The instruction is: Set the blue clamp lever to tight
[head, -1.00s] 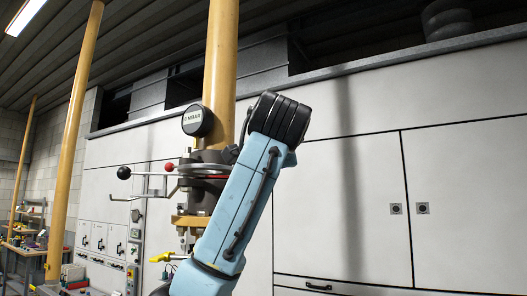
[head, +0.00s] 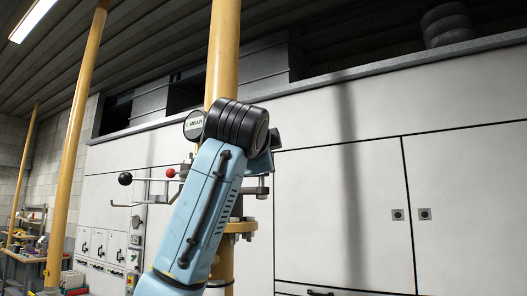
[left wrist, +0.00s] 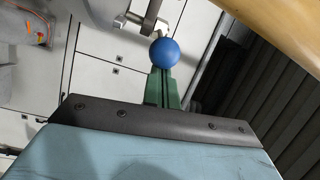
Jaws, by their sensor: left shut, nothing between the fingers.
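A blue ball (left wrist: 164,53), which looks like the knob of the blue clamp lever, shows in the left wrist view with a metal fitting (left wrist: 147,22) just beyond it. My left gripper (left wrist: 161,73) has green fingers, closed together, with their tips right at the ball's near side. The ball is not between them, and I cannot tell whether they touch it. In the head view my blue arm hides the lever, the gripper and much of the device on the yellow post (head: 222,65). My right gripper is in neither view.
A round dark gauge (head: 195,126) is partly behind my arm. White cabinets (head: 335,200) stand behind. The post (left wrist: 285,25) is close at upper right in the wrist view.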

